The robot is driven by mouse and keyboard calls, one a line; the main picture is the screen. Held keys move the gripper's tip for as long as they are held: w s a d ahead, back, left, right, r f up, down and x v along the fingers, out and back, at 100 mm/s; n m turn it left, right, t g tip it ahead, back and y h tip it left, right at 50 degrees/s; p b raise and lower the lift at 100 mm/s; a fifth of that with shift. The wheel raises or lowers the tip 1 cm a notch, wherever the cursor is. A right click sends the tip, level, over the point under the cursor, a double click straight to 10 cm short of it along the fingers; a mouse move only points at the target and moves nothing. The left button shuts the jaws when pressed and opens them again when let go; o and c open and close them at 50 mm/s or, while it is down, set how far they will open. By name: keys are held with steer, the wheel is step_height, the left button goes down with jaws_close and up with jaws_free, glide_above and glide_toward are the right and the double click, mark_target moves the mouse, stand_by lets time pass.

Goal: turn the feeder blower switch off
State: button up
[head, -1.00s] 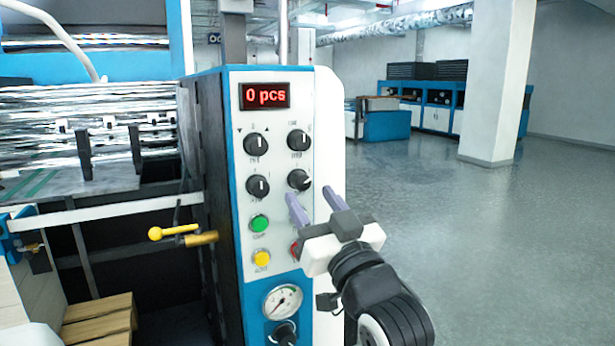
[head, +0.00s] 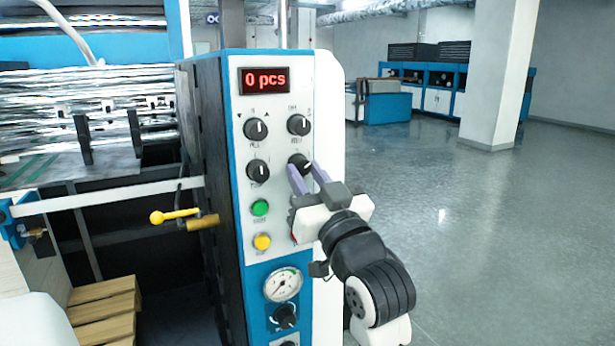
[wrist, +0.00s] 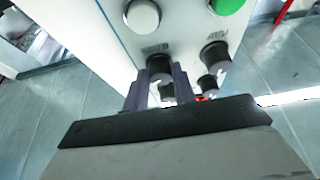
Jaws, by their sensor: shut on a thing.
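The switch panel (head: 238,215) has two rows of black rotary knobs under a red display. My gripper (head: 304,166) is at the lower right knob (head: 298,160), with one purple finger on each side of it. In the wrist view this knob (wrist: 160,67) sits between the fingers of my gripper (wrist: 158,85), which are shut on it. Its pointer is partly hidden. The lower left knob (head: 257,171), upper left knob (head: 255,129) and upper right knob (head: 299,124) are clear of the gripper. The labels are too blurred to read, so I cannot tell which is the feeder blower switch.
The display (head: 264,80) reads "0 pcs". A green button (head: 260,208), a yellow button (head: 262,242) and a gauge (head: 283,285) are below the knobs. A yellow-handled lever (head: 175,215) sticks out left of the panel. Open floor (head: 480,240) lies to the right.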

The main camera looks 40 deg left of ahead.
steer(key=n+b, duration=0.1)
steer(key=n+g+b, duration=0.1)
steer(key=shift+w+d+f+n, duration=0.1)
steer(key=shift+f+n, duration=0.05)
steer(key=shift+n, duration=0.15)
steer(key=n+g+b, duration=0.1)
steer(key=n, duration=0.1)
steer(key=n+g+b, duration=0.1)
steer(key=n+b, duration=0.1)
steer(key=n, duration=0.1)
steer(key=shift+w+g+y+b, duration=0.15)
steer(key=shift+g+y+b, duration=0.15)
steer(key=shift+g, duration=0.1)
steer(key=n+g+b, duration=0.1)
steer(key=n, duration=0.1)
steer(key=n+g+b, duration=0.1)
steer(key=n, duration=0.1)
steer(key=shift+w+r+n, duration=0.1)
steer(key=shift+r+n, duration=0.1)
steer(key=shift+n, duration=0.2)
steer(key=shift+d+r+n+g+h+b, duration=0.15)
steer(key=shift+n+g+h+b, duration=0.45)
steer(key=shift+n, duration=1.3)
steer(key=shift+r, duration=0.1)
steer(key=o, duration=1)
